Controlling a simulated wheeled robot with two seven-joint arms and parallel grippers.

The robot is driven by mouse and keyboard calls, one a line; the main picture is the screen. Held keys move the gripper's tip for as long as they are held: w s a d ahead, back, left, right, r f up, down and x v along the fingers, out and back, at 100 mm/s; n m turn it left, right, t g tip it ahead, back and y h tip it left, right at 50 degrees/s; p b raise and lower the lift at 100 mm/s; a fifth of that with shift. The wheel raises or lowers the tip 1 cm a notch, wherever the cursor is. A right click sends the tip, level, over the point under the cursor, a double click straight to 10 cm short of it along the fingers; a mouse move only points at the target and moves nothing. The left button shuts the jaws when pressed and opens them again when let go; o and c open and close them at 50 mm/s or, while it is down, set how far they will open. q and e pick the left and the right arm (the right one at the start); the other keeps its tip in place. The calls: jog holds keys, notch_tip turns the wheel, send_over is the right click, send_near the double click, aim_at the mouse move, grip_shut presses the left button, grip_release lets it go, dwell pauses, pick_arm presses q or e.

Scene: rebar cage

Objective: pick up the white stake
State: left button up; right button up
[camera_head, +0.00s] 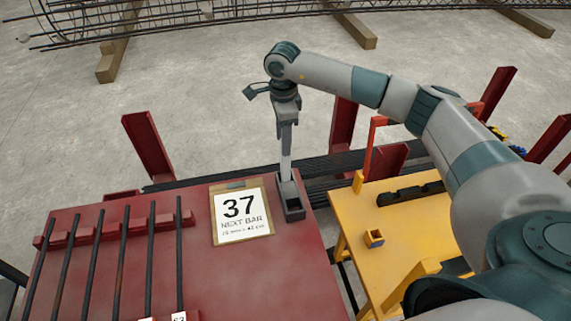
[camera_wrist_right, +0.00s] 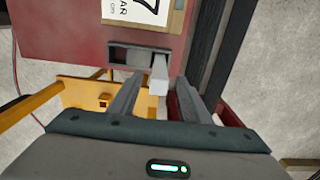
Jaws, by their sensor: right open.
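The white stake (camera_head: 286,150) stands upright in a small dark square holder (camera_head: 290,208) at the right edge of the red table. My right gripper (camera_head: 287,118) is directly above it, pointing down, at the stake's upper part. In the right wrist view the stake's pale end (camera_wrist_right: 158,80) shows between the two fingers of my right gripper (camera_wrist_right: 158,92). The fingers are apart, with a gap visible on each side of the stake. The holder (camera_wrist_right: 127,55) lies beyond it in that view. My left gripper is out of view.
The red table (camera_head: 235,285) carries a "37 NEXT BAR" card (camera_head: 241,214) left of the holder and several dark bars (camera_head: 122,250) on a rack. A yellow bench (camera_head: 352,215) stands to the right. Red posts (camera_head: 147,146) rise behind. A rebar cage (camera_head: 180,15) lies farther back.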

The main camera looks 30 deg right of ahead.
aim_at(286, 165)
jog(key=shift+f, duration=0.1)
jog(key=f+p, duration=0.2)
jog(key=f, duration=0.1)
jog(key=f+p, duration=0.1)
jog(key=f, duration=0.1)
jog(key=shift+s+d, duration=0.1)
jog(key=shift+d, duration=0.15)
dwell(0.3)
grip_shut()
dwell(1.3)
